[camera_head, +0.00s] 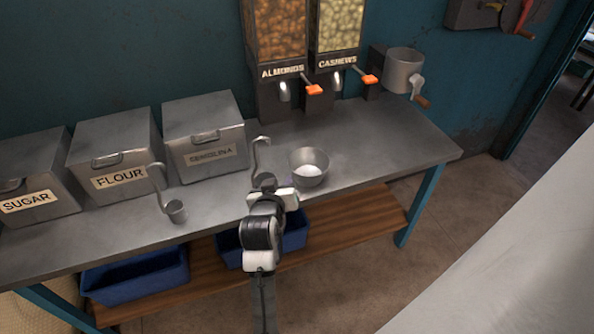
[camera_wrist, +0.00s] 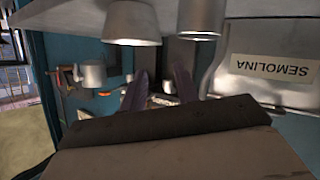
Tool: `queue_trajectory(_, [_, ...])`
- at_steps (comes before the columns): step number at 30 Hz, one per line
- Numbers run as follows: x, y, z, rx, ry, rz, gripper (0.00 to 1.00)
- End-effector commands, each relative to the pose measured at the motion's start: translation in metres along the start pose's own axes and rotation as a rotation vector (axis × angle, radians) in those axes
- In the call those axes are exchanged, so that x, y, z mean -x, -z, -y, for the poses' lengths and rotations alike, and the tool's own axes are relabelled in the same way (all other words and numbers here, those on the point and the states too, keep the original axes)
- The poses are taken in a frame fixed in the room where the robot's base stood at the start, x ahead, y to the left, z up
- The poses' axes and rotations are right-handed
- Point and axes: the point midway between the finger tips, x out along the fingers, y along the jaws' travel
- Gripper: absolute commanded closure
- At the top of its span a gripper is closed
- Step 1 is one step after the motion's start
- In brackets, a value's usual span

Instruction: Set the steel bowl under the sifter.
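The steel bowl (camera_head: 309,181) stands upright on the metal table with white powder in it. It shows upside down at the top of the wrist view (camera_wrist: 132,24). The sifter (camera_head: 403,72), a grey metal drum with a crank, is mounted on the wall at the table's far right; it also shows small in the wrist view (camera_wrist: 92,76). My gripper (camera_head: 273,188) is close to the table's front edge, just left of the bowl and apart from it. In the wrist view its two fingers (camera_wrist: 160,90) are spread with nothing between them.
A hooked scoop (camera_head: 263,180) stands beside my gripper, and another scoop (camera_head: 176,211) is farther left. Sugar, flour and semolina bins (camera_head: 205,135) line the back left. Almond and cashew dispensers (camera_head: 307,90) stand behind the bowl. The table's right end (camera_head: 410,140) is clear.

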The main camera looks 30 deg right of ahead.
Motion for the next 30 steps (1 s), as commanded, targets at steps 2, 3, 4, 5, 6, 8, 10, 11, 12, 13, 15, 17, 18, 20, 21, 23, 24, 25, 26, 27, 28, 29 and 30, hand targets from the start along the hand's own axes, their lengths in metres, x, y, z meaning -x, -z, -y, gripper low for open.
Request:
queue_trajectory(2, [-0.015,0.002,-0.001,0.002,-0.001,0.003,0.69])
queue_trajectory(3, [-0.024,0.002,-0.001,0.003,0.0,0.002,0.69])
queue_trajectory(4, [-0.03,0.003,-0.001,0.003,0.001,0.002,0.69])
queue_trajectory(5, [-0.036,0.002,-0.001,0.002,0.001,0.002,0.69])
queue_trajectory(6, [-0.044,0.002,-0.001,0.002,0.001,0.002,0.69])
queue_trajectory(8, [-0.054,0.002,0.0,0.002,0.002,0.002,0.69])
queue_trajectory(10, [-0.063,0.002,0.0,0.003,0.002,0.001,0.69])
queue_trajectory(11, [-0.066,0.001,0.001,0.003,0.003,0.003,0.69])
queue_trajectory(12, [-0.07,0.001,0.001,0.003,0.003,0.002,0.69])
queue_trajectory(13, [-0.071,0.001,0.001,0.003,0.003,0.001,0.69])
queue_trajectory(15, [-0.074,0.001,0.001,0.003,0.004,0.001,0.69])
queue_trajectory(17, [-0.077,0.002,0.001,0.003,0.004,0.001,0.69])
queue_trajectory(18, [-0.081,0.002,0.001,0.003,0.004,0.003,0.69])
queue_trajectory(20, [-0.088,0.003,-0.001,0.003,0.003,0.003,0.69])
queue_trajectory(21, [-0.093,0.003,-0.001,0.004,0.002,0.004,0.69])
queue_trajectory(23, [-0.102,0.004,-0.001,0.005,0.003,0.003,0.69])
queue_trajectory(24, [-0.107,0.003,-0.001,0.004,0.003,0.004,0.69])
queue_trajectory(25, [-0.112,0.002,-0.001,0.004,0.003,0.003,0.69])
queue_trajectory(26, [-0.115,0.002,0.0,0.004,0.003,0.002,0.69])
queue_trajectory(27, [-0.119,0.002,0.0,0.004,0.004,0.003,0.69])
queue_trajectory(28, [-0.121,0.001,0.0,0.005,0.004,0.003,0.69])
queue_trajectory(29, [-0.123,0.001,0.0,0.005,0.004,0.002,0.69])
queue_trajectory(30, [-0.125,0.001,0.0,0.005,0.004,0.002,0.69])
